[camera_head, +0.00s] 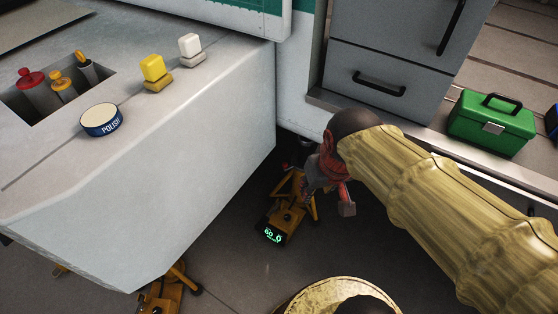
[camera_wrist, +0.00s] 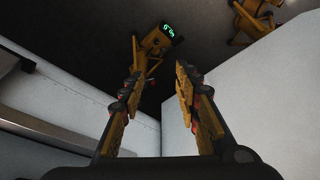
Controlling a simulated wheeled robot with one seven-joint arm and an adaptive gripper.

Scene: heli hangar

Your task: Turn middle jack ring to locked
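A yellow jack (camera_head: 285,215) with a lit green display stands on the dark floor, by the grey body's corner. The display seems to read 60.0. My gripper (camera_head: 328,198) is beside the jack's upper part, on its right, and partly covers it. In the wrist view my gripper (camera_wrist: 157,75) has its two fingers well apart, with a gap between them. The jack (camera_wrist: 152,44) shows beyond the fingertips, near that gap. I cannot make out its ring or the ring's setting. I cannot tell whether a finger touches the jack.
Another yellow jack (camera_head: 168,290) stands at the lower left. A large grey body (camera_head: 190,165) overhangs the floor on the left and carries a polish tin (camera_head: 101,120) and blocks. A grey drawer cabinet (camera_head: 385,65) and a green toolbox (camera_head: 491,123) are at the right. Open floor lies below.

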